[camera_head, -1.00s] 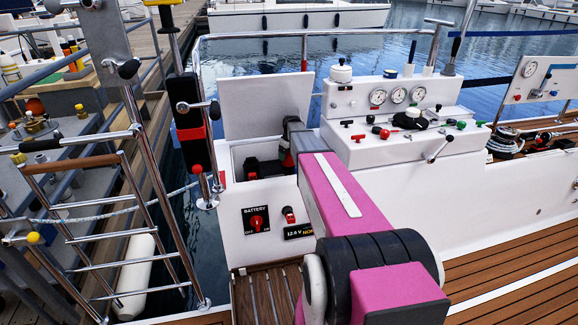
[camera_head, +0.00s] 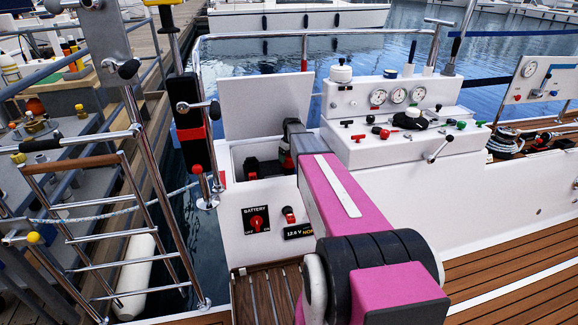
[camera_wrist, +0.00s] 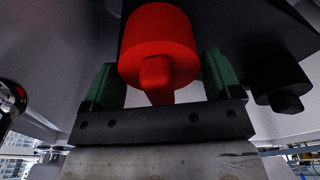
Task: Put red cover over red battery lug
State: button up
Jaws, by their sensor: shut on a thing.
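The red cover (camera_wrist: 158,40) is a round red cap with a blunt tab, between the green-padded fingers of my gripper (camera_wrist: 162,80) in the wrist view. My gripper is shut on it. The dark battery body (camera_wrist: 235,30) is just behind the cover. A black cap-like part (camera_wrist: 275,82) sticks out of it at right. The red lug is hidden, and I cannot tell whether the cover sits over it.
The locker's raised lid (camera_head: 265,103) stands behind my arm. The locker front carries a red battery switch (camera_head: 257,222). The white console (camera_head: 400,140) with gauges and levers is close on the right. A chrome rail and ladder (camera_head: 110,200) stand at left.

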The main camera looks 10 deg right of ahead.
jog(key=shift+f, duration=0.25)
dwell(0.8)
jog(key=o, duration=0.7)
jog(key=shift+o, duration=0.2)
